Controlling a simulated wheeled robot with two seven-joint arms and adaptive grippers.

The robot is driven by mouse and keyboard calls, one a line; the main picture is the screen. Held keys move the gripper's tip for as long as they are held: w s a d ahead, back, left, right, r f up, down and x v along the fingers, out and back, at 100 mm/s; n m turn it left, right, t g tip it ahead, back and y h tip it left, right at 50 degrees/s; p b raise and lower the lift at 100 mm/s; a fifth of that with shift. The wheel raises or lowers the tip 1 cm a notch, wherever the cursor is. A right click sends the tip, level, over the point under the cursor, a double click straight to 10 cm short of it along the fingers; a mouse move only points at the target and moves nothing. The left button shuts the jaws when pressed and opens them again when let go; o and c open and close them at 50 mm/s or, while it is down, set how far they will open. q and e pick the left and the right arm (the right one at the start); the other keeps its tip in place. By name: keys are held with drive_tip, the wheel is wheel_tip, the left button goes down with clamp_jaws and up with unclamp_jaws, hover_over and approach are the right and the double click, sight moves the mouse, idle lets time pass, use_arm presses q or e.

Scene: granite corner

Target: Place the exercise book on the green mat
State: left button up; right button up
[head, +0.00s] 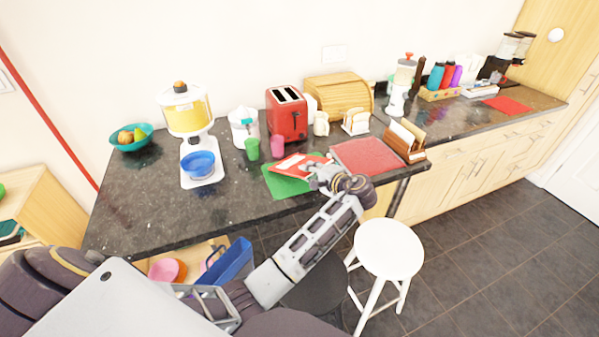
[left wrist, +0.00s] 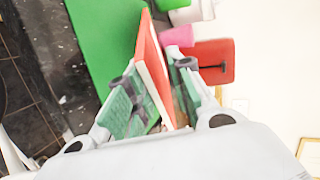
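The green mat (head: 285,186) lies flat near the counter's front edge; it also shows in the left wrist view (left wrist: 98,40). The red exercise book (head: 290,164), with white pages, is over the mat, partly covering it. In the left wrist view the book (left wrist: 152,62) stands edge-on between the fingers. My left gripper (head: 322,172) is shut on the book's near right part; its padded fingers (left wrist: 158,92) lie along both sides of it. Whether the book touches the mat is hard to tell. My right gripper is not in view.
A pink cup (head: 278,146), a green cup (head: 252,149) and a red toaster (head: 287,114) stand behind the mat. A red mat (head: 372,156) lies to the right, beside a wooden holder (head: 407,142). A blender-like machine with a blue bowl (head: 198,164) stands left. A white stool (head: 388,249) is in front.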

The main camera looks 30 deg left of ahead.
use_arm(q)
drive_tip(key=shift+s+d+r+p, duration=0.3)
drive_tip(key=shift+d+p, duration=0.05)
drive_tip(key=shift+d, duration=0.25)
drive_tip(key=shift+s+d+r+p, duration=0.25)
drive_tip(key=shift+d+p, duration=0.1)
drive_tip(key=shift+d, duration=0.15)
drive_tip(key=p+v, duration=0.1)
drive_tip(key=v, duration=0.1)
drive_tip(key=shift+s+d, duration=0.25)
drive_tip(key=shift+d, duration=0.1)
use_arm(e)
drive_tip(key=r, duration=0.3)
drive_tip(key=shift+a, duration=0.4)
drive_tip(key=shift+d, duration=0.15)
